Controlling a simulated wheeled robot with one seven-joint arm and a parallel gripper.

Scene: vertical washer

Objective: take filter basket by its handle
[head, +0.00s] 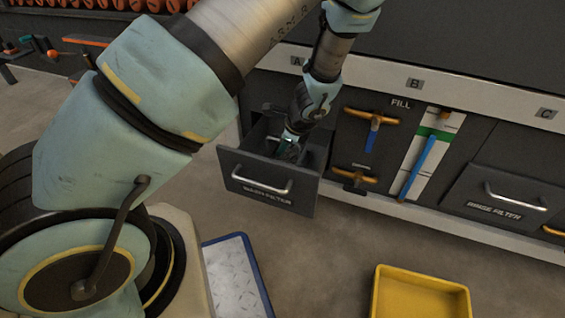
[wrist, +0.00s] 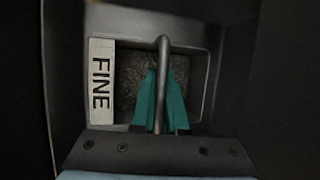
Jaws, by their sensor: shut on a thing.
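The filter basket (wrist: 205,75) fills the middle of the wrist view, with a dark mesh floor and a white label reading FINE (wrist: 102,82) on its left side. Its dark bar handle (wrist: 162,60) arches over the mesh. My gripper (wrist: 162,85), with teal fingers, is shut on the handle, one finger on each side of it. In the head view my gripper (head: 288,143) reaches down into the open wash filter drawer (head: 262,181). The basket is mostly hidden there by the drawer front and my arm.
The drawer walls stand close around my gripper. Fill valves with orange handles (head: 372,116) and a blue bar (head: 418,167) are to the right, then the closed rinse filter drawer (head: 500,195). A yellow tray (head: 420,294) and a blue-rimmed tray (head: 262,280) lie on the floor.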

